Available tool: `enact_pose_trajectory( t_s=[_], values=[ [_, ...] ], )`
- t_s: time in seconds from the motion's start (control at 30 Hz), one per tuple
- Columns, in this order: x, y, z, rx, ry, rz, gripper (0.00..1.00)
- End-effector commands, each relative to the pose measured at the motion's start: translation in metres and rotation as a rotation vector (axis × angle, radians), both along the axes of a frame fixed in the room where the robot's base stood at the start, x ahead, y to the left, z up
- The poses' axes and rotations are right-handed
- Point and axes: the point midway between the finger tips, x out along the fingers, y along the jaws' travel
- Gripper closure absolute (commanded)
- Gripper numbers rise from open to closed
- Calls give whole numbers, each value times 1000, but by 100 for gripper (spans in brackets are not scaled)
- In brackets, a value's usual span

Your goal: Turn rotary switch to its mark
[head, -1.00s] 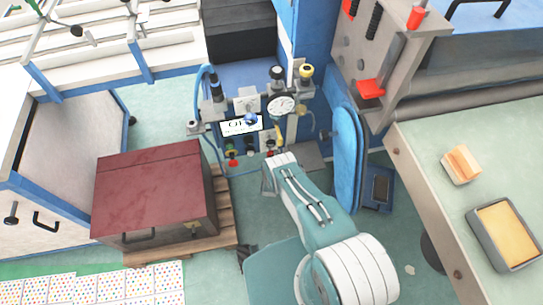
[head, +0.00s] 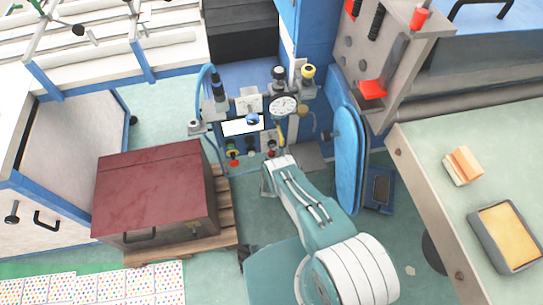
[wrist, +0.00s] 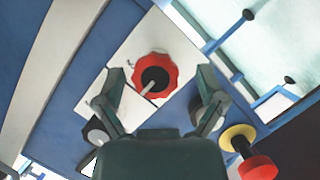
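In the wrist view, a red scalloped rotary switch (wrist: 165,62) with a dark centre sits on a white plate (wrist: 140,42). A pale pointer runs from its centre toward the lower left. Small dark marks show on the plate to the left of the switch. My gripper (wrist: 160,76) is open, with one finger on each side of the switch and a visible gap on both sides. In the head view my arm reaches to the control panel, and its gripper end is not clearly seen. I cannot pick out the switch there.
The panel carries a round gauge (head: 284,105), a white display (head: 237,127) and several knobs. In the wrist view, a yellow-and-red button (wrist: 257,168) lies at lower right. A dark red box (head: 150,190) stands on a pallet left of my arm, and a blue oval board (head: 347,160) stands right.

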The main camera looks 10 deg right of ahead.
Motion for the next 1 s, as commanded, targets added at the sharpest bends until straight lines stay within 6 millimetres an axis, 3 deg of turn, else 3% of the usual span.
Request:
enact_pose_trajectory(
  t_s=[0.37, 1.0],
  values=[
    [-10, 2, 2, 0, 3, -3, 10],
    [-96, 30, 26, -1, 3, 0, 10]
  ],
)
